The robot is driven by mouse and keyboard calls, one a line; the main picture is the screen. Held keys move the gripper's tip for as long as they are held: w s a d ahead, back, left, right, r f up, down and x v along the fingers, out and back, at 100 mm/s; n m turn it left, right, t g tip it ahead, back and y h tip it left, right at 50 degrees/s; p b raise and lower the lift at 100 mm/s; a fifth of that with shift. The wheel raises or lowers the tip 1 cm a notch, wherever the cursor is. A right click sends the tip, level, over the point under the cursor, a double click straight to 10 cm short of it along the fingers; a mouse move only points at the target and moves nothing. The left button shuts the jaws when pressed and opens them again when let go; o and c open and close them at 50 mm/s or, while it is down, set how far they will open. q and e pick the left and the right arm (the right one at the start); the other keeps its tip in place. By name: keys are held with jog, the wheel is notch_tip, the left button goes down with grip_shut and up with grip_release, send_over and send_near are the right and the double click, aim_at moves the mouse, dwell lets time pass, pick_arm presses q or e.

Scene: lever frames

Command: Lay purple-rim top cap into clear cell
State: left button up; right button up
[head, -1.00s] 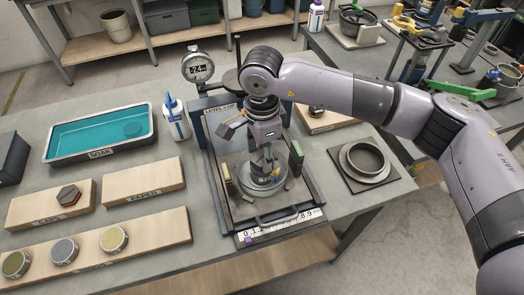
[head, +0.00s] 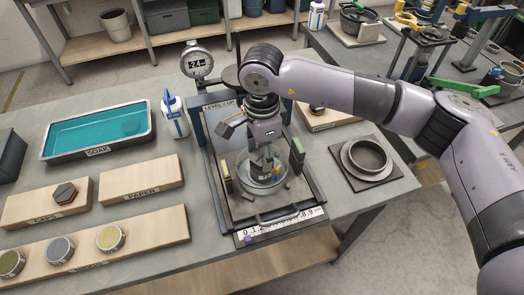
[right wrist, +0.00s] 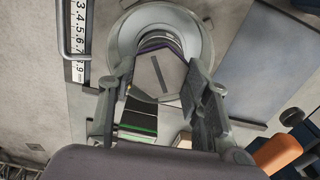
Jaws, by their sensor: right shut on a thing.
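My right gripper (head: 266,158) points down over the clear cell (head: 247,183), a round glassy dish on the dark press base. In the right wrist view its two fingers (right wrist: 161,72) are closed on either side of the top cap (right wrist: 165,82), a grey piece with a dark slot. A purple band (right wrist: 155,45) shows at the cap's far edge, within the ring of the cell (right wrist: 198,30). I cannot tell whether the cap touches the cell's floor. In the head view the gripper hides most of the cap. My left gripper is out of view.
Upright green-faced blocks (head: 297,152) stand close beside the cell. A dial gauge (head: 197,62) rises behind left. A ruler strip (head: 280,225) lies in front. A teal soak tray (head: 98,132), bottle (head: 174,115) and wooden boards (head: 140,180) are left; a ring (head: 366,157) on a dark plate is right.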

jog(key=shift+f+b, duration=0.15)
jog(key=shift+b, duration=0.3)
dwell(0.7)
jog(key=o, duration=1.5)
notch_tip(320, 180, up, 12)
